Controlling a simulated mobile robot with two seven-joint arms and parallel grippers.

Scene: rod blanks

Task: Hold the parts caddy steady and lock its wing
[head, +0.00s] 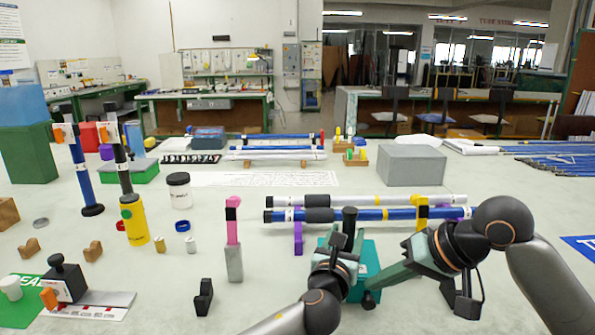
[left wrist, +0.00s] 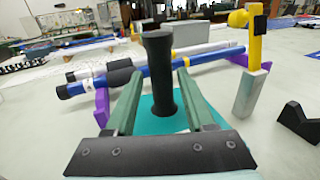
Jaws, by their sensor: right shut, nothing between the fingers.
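The parts caddy is a teal box (head: 371,254) with an upright black handle (head: 349,218), in the middle front of the head view. My left gripper (head: 345,245) is at the handle. In the left wrist view, the handle (left wrist: 159,70) stands between the two green fingers, with a narrow gap showing on each side. Teal caddy surface (left wrist: 148,115) shows below it. My right gripper (head: 375,291) is shut and empty, at the caddy's front right side. My arms hide much of the caddy, and I cannot make out the wing or its lock.
A blue rod (head: 385,214) and a white rod (head: 385,201) lie on purple supports just behind the caddy. A pink-topped grey post (head: 233,245) and a black block (head: 204,297) stand left. The table is clear between these.

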